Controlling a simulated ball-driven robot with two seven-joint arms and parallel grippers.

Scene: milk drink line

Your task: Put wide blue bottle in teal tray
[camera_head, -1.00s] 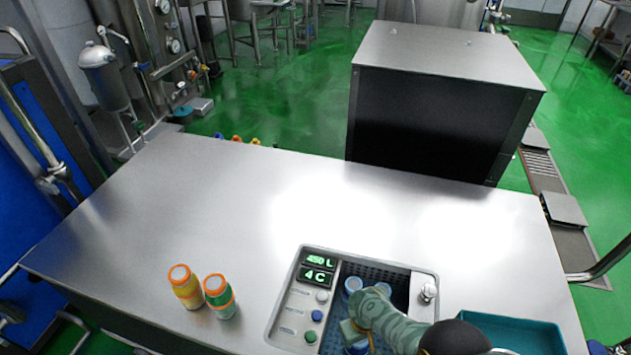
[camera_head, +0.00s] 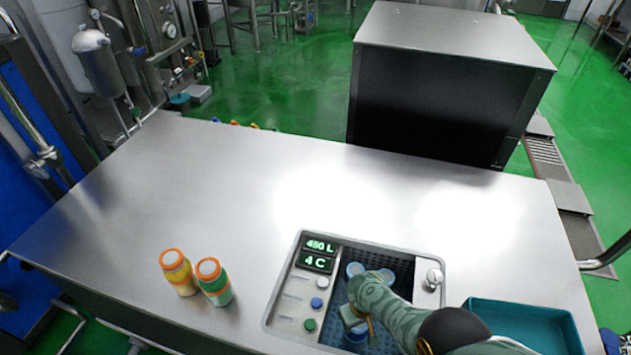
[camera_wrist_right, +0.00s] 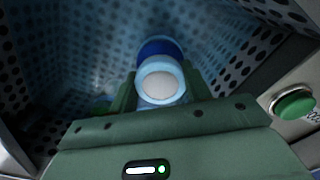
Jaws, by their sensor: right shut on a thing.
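My right gripper (camera_head: 356,322) reaches down into the perforated well of the panel on the table. It is shut on a blue bottle (camera_head: 357,338), which is mostly hidden by the gripper and the well. In the right wrist view the blue bottle (camera_wrist_right: 160,82) stands between the fingers, with a pale cap facing the camera. I cannot tell how wide it is compared with others. The teal tray (camera_head: 540,310) sits on the table at the right, partly hidden by my right arm. My left gripper is not in view.
A yellow bottle (camera_head: 178,272) and a green bottle (camera_head: 213,282), both orange-capped, stand left of the panel (camera_head: 292,300). The well has raised walls and a metal knob (camera_head: 433,278) at its right. A large steel box (camera_head: 445,90) stands behind the table. The table's middle is clear.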

